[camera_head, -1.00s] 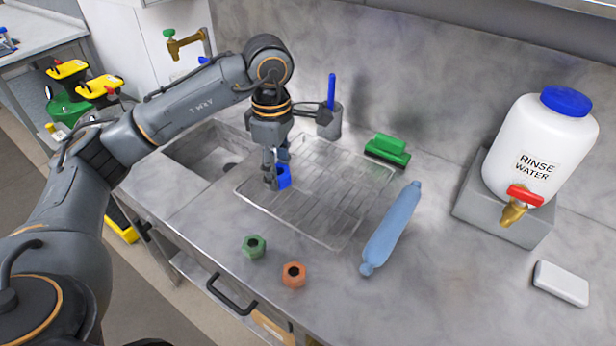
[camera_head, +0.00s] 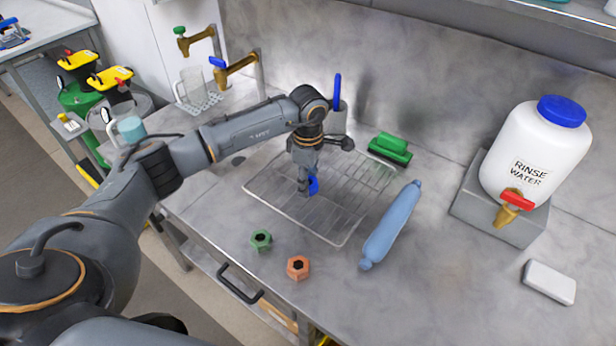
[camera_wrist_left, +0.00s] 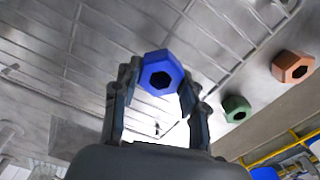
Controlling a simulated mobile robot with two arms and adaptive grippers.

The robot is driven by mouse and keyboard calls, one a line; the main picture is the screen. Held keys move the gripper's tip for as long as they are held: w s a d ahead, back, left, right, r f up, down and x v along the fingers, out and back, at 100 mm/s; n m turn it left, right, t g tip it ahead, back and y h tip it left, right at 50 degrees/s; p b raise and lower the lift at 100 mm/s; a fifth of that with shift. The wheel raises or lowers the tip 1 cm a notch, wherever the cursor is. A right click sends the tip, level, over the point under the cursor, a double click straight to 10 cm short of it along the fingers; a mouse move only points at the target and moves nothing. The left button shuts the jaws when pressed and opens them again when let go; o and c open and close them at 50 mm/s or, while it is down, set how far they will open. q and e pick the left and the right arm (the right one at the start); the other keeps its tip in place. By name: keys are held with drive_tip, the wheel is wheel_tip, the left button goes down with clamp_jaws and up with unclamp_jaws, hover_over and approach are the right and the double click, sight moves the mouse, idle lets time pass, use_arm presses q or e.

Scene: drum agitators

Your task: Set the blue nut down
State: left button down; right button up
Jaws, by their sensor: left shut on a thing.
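The blue nut (camera_head: 313,185) is between the fingers of my left gripper (camera_head: 305,188), over the wire rack (camera_head: 348,222). The left wrist view shows the nut (camera_wrist_left: 161,73) held at the fingertips (camera_wrist_left: 158,88), its dark hole facing the camera. My left gripper is shut on it, pointing down. I cannot tell whether the nut touches the rack. A green nut (camera_head: 261,240) and an orange nut (camera_head: 298,267) lie on the counter in front of the rack. My right gripper is not in view.
A blue bottle-like roll (camera_head: 390,226) lies right of the rack. A green brush (camera_head: 390,148) and a grey cup with a blue handle (camera_head: 337,115) stand behind it. The rinse water jug (camera_head: 535,150) and a white block (camera_head: 549,281) are at the right. The front right counter is clear.

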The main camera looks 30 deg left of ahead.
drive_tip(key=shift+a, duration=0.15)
use_arm(q)
drive_tip(key=shift+f, duration=0.1)
drive_tip(key=c, duration=0.7)
unclamp_jaws()
drive_tip(key=shift+c, duration=0.2)
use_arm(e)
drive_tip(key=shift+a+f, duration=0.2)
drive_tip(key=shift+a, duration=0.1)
use_arm(q)
drive_tip(key=shift+r, duration=0.25)
wheel_tip(320, 180, up, 12)
drive_tip(key=b, duration=0.4)
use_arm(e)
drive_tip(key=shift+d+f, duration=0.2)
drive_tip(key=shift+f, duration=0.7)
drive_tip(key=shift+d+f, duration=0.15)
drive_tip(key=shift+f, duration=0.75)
use_arm(q)
drive_tip(key=shift+f, duration=0.15)
